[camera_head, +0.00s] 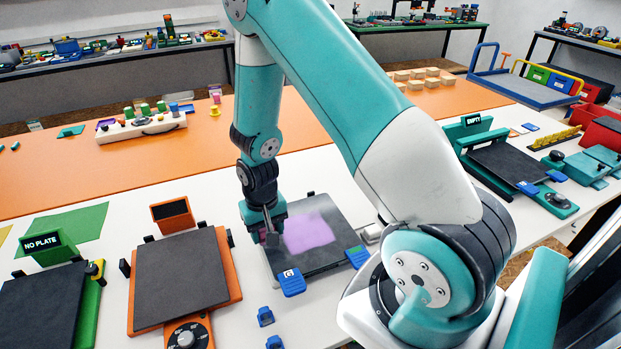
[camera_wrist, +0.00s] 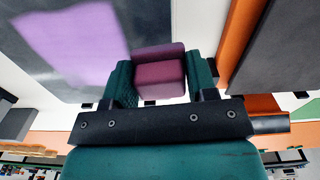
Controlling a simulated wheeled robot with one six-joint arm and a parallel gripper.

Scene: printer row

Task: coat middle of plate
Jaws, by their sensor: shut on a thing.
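A dark grey plate (camera_head: 326,215) lies on the printer bed in the middle of the white table in the head view. A light purple coat (camera_head: 308,232) covers a patch near its middle, with bare grey around it. In the wrist view the same purple patch (camera_wrist: 72,42) shows at upper left on the grey plate (camera_wrist: 140,22). My gripper (camera_head: 266,236) is low over the plate's left edge. In the wrist view my gripper (camera_wrist: 160,80) is shut on a purple block (camera_wrist: 160,75). I cannot tell whether the block touches the plate.
Blue clips (camera_head: 291,282) and (camera_head: 357,256) sit at the plate's front and right edges. An orange printer (camera_head: 185,275) stands close on the left, with a green one signed NO PLATE (camera_head: 45,246) beyond. A green printer signed EMPTY (camera_head: 478,128) stands right. My arm crosses above.

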